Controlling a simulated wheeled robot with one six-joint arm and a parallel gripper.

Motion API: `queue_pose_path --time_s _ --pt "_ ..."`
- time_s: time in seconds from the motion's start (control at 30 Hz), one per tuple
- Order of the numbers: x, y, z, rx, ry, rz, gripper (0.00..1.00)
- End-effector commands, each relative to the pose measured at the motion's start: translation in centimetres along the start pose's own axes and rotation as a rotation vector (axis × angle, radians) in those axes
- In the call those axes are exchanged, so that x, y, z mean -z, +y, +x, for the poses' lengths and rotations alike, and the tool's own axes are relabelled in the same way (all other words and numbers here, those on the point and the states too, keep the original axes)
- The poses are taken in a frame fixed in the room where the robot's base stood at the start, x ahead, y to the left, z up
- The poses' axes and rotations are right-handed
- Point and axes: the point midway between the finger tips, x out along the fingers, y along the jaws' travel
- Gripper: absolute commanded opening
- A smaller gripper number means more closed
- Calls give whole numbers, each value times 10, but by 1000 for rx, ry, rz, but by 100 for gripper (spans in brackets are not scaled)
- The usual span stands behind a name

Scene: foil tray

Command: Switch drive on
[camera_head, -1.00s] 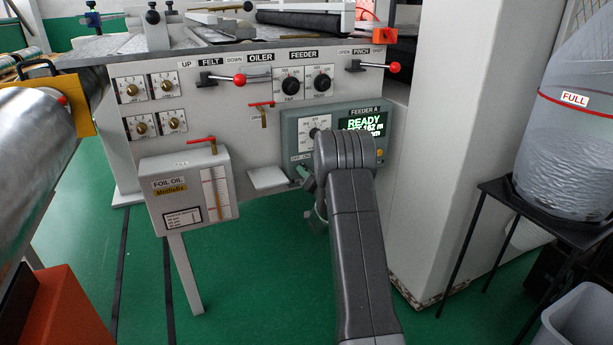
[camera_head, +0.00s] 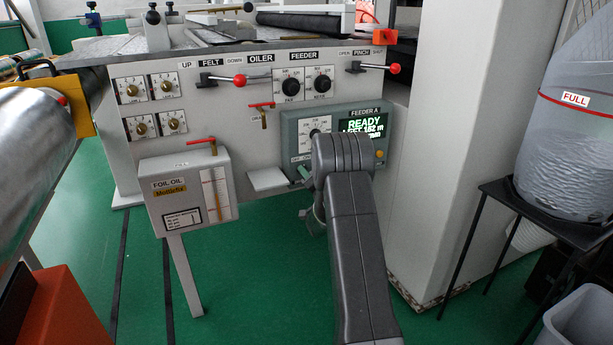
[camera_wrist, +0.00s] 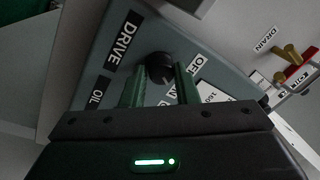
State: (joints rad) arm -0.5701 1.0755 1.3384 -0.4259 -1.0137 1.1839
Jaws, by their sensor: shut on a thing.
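The grey FEEDER A panel (camera_head: 291,128) is on the machine's front. Its lit display (camera_head: 369,125) reads READY in green, with a length in metres below. In the wrist view, the black drive knob (camera_wrist: 160,67) stands out from the panel near the DRIVE label (camera_wrist: 123,40). An OFF label (camera_wrist: 196,64) and a partly hidden ON label are beside it. My gripper (camera_wrist: 160,82) has its green fingers on both sides of the knob and is shut on it. In the head view my arm hides the knob, and the green fingers (camera_head: 305,172) show only partly.
A small grey shelf (camera_head: 268,180) and the foil oil box (camera_head: 190,190) are left of my gripper. Red-knobbed levers and the feeder dials (camera_head: 291,86) are above. A white column (camera_head: 440,160) stands close on the right. Green floor is open below.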

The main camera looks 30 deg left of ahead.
Motion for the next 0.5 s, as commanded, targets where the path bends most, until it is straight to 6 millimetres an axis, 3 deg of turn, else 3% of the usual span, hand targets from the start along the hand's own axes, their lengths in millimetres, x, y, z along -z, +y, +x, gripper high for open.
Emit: queue_pose_path --time_s 0.03,0.13,0.5 --pt "0 0 0 -1 0 1 29" --pt "0 0 0 0 0 1 49" --pt "0 0 -4 -1 0 0 49"
